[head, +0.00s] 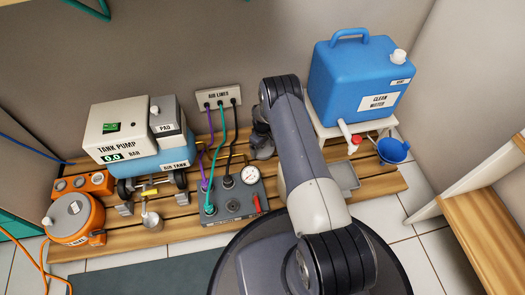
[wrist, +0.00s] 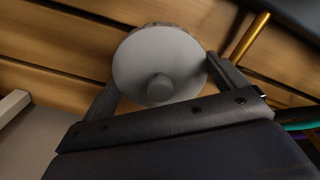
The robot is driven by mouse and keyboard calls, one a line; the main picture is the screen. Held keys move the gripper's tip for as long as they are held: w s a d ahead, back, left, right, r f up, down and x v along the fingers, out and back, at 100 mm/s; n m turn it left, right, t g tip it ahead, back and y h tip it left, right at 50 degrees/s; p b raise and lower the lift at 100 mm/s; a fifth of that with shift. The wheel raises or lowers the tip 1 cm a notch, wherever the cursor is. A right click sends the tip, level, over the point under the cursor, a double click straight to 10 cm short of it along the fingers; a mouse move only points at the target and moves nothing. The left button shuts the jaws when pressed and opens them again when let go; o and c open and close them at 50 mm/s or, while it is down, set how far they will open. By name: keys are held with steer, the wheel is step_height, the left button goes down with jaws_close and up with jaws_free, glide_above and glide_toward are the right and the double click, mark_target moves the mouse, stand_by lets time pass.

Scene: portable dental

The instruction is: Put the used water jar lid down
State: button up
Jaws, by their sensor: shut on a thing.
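In the wrist view my gripper (wrist: 162,75) is shut on a round, pale grey lid (wrist: 185,65) with a small knob in its middle. One finger is at each side of the lid's rim. Wooden slats show beyond the lid; I cannot tell whether it touches them or hangs above them. A darker rim shows behind its upper edge; what that belongs to is unclear. In the head view my arm covers the lid, and the gripper is mostly hidden. I cannot make out the used water jar in either view.
A slatted wooden platform (head: 118,236) carries a tank pump (head: 117,130), a grey gauge box (head: 232,203), and an orange round container (head: 75,222) at left. A blue clean water tank (head: 345,85) stands on a white stand at right. A blue cup (head: 393,152) is beside it.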

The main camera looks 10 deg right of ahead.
steer(key=shift+f+b, duration=0.3)
steer(key=shift+f, duration=0.85)
steer(key=shift+f, duration=0.2)
steer(key=o, duration=0.6)
steer(key=shift+o, duration=0.2)
step_height(320, 180, up, 12)
steer(key=p, duration=0.4)
steer(key=shift+r+p, duration=0.2)
steer(key=shift+p, duration=0.15)
